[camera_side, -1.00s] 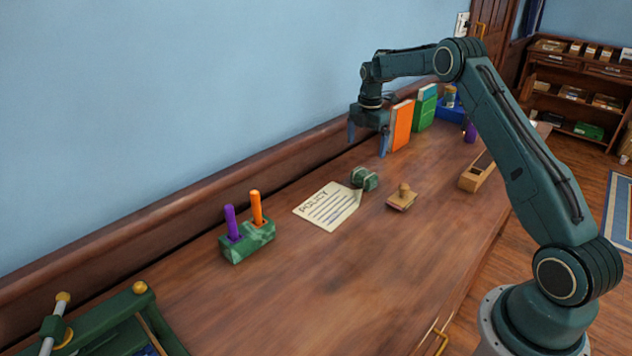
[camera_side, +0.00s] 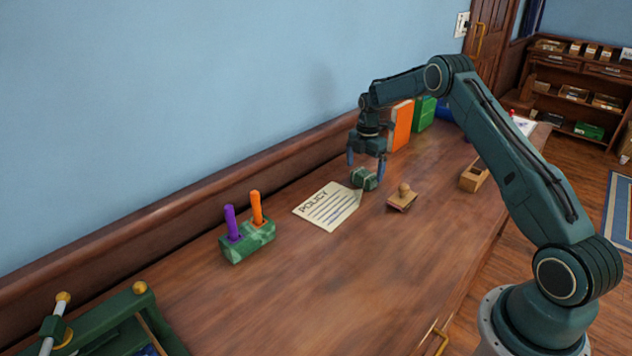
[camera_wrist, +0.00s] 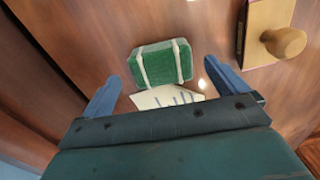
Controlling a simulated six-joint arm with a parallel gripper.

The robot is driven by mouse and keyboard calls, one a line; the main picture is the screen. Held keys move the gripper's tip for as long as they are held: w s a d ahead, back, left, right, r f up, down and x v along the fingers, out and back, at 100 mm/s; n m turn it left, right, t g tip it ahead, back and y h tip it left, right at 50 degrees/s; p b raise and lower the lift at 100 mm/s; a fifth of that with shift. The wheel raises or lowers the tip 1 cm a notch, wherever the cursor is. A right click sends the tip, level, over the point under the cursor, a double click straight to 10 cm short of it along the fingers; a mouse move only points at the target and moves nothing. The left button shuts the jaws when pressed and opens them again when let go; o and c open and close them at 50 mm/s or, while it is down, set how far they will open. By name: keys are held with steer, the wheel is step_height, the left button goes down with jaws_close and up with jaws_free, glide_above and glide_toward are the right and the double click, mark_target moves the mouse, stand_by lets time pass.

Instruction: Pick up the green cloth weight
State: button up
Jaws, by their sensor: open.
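The green cloth weight (camera_side: 363,179) is a small dark green bundle with pale bands. It rests on the wooden desk top at the corner of the POLICY paper. In the wrist view the weight (camera_wrist: 161,64) lies ahead of my gripper (camera_wrist: 163,85), roughly midway between the two blue fingers. In the side view my gripper (camera_side: 367,172) is open, fingers pointing down, low over the weight with one finger to each side. I see no clear contact between the fingers and the weight.
The POLICY paper (camera_side: 327,206) lies left of the weight. A wooden-handled stamp (camera_side: 402,197) stands close on the right. A green marbled pen holder (camera_side: 247,241) is further left. An orange book (camera_side: 402,125) stands behind.

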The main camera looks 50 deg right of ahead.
mark_target(364, 172)
steer(key=shift+s+f, duration=0.1)
steer(key=shift+f, duration=1.8)
steer(key=shift+r, duration=0.1)
steer(key=c, duration=1.4)
steer(key=shift+c, duration=0.2)
steer(key=shift+r, duration=0.15)
step_height(364, 172, up, 20)
steer(key=shift+f, duration=0.1)
